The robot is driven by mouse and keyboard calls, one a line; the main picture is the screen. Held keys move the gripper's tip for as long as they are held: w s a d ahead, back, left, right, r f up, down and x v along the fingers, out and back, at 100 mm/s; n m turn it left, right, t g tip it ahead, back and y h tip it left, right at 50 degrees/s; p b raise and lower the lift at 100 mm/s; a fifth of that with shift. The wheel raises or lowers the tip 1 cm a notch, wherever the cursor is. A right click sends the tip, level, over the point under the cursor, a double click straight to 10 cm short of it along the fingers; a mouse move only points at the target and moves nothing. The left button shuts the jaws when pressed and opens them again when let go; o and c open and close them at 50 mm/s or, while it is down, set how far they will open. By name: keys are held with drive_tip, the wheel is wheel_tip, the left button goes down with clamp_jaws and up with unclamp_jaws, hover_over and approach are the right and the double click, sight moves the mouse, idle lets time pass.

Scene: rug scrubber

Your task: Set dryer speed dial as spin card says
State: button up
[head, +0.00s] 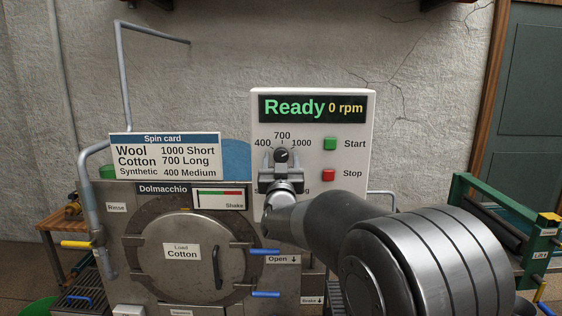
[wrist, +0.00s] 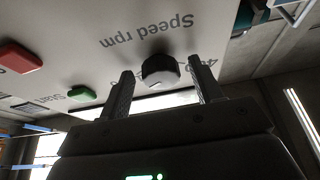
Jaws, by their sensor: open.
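The speed dial (head: 282,155) is a small dark knob on the white control panel (head: 354,205), below the marks 400, 700 and 1000. My gripper (head: 282,160) is open in front of the panel and partly covers the dial's lower surroundings. In the wrist view the dial (wrist: 160,70) lies between the two spread fingers, which show no clear contact with it. I cannot tell surely which mark its pointer faces. The spin card (head: 165,156) reads Wool 1000 Short, Cotton 700 Long, Synthetic 400 Medium. The load label (head: 182,252) on the round door reads Cotton.
The display (head: 312,108) reads Ready, 0 rpm. A green Start button (head: 330,143) and red Stop button (head: 328,175) sit right of the dial. Blue handles (head: 265,251) are below. A pipe (head: 90,190) runs at left; a green-framed roller machine (head: 510,230) stands at right.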

drive_tip(key=shift+c, duration=0.6)
drive_tip(key=c, duration=0.9)
drive_tip(key=shift+o, duration=0.2)
drive_tip(key=shift+n, duration=0.5)
drive_tip(key=n+y, duration=0.1)
drive_tip(key=n, duration=0.1)
drive_tip(key=n+y, duration=0.2)
drive_tip(key=n, duration=0.1)
drive_tip(key=n+g+y, duration=0.1)
drive_tip(key=n, duration=0.2)
drive_tip(key=shift+d+r+y, duration=0.15)
drive_tip(key=shift+d+y, duration=0.1)
drive_tip(key=shift+y, duration=0.05)
drive_tip(key=n+g+y, duration=0.1)
drive_tip(key=n, duration=0.2)
drive_tip(key=n+g+y, duration=0.1)
drive_tip(key=n, duration=0.3)
drive_tip(key=shift+r, duration=0.1)
drive_tip(key=o, duration=1)
drive_tip(key=shift+d, duration=0.1)
